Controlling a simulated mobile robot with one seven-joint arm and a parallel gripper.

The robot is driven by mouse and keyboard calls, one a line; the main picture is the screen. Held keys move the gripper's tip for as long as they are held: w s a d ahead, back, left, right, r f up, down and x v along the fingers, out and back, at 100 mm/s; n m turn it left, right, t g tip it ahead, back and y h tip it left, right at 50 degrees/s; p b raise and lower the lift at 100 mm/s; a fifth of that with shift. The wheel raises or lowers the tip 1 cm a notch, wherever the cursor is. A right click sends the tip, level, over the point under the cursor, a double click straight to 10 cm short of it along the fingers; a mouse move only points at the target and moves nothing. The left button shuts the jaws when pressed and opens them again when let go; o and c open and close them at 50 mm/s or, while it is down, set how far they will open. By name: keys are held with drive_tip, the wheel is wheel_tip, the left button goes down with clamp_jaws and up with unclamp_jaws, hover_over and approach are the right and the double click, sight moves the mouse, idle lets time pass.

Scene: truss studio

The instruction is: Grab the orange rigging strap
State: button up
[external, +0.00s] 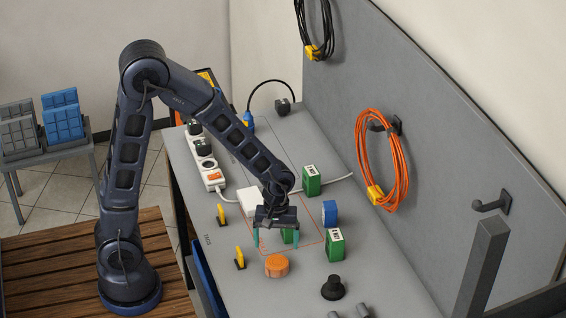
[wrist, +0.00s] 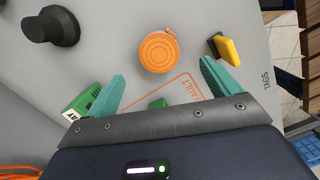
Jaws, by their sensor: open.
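The orange rigging strap (external: 277,265) is a rolled-up orange disc lying flat on the grey bench, in front of my gripper in the external view. In the wrist view the strap (wrist: 158,50) shows its coiled round top, beyond the fingertips and roughly between their lines. My gripper (external: 279,241) points down over the bench with its teal fingers apart. In the wrist view the gripper (wrist: 163,72) is open and not touching the strap. A green block (external: 287,237) shows between the fingers; its top (wrist: 157,104) is mostly hidden by the gripper body.
Green blocks (external: 334,245) (external: 311,181) and a blue block (external: 330,213) stand right of the gripper. Yellow tags (external: 239,258) are at left, a black knob (external: 334,287) at front right. A white power strip (external: 205,160) lies behind. An orange cable coil (external: 403,160) hangs on the panel.

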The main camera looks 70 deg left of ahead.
sight(277, 262)
drive_tip(key=shift+s+d+f, duration=0.1)
drive_tip(key=shift+d+f, duration=0.05)
drive_tip(key=shift+f, duration=1.3)
drive_tip(key=shift+w+d+f, duration=0.1)
drive_tip(key=shift+d+f, duration=0.05)
drive_tip(key=shift+f, duration=1.25)
drive_tip(key=shift+s+d+f, duration=0.1)
drive_tip(key=shift+d+f, duration=0.05)
drive_tip(key=shift+f, duration=1.3)
drive_tip(key=c, duration=1.1)
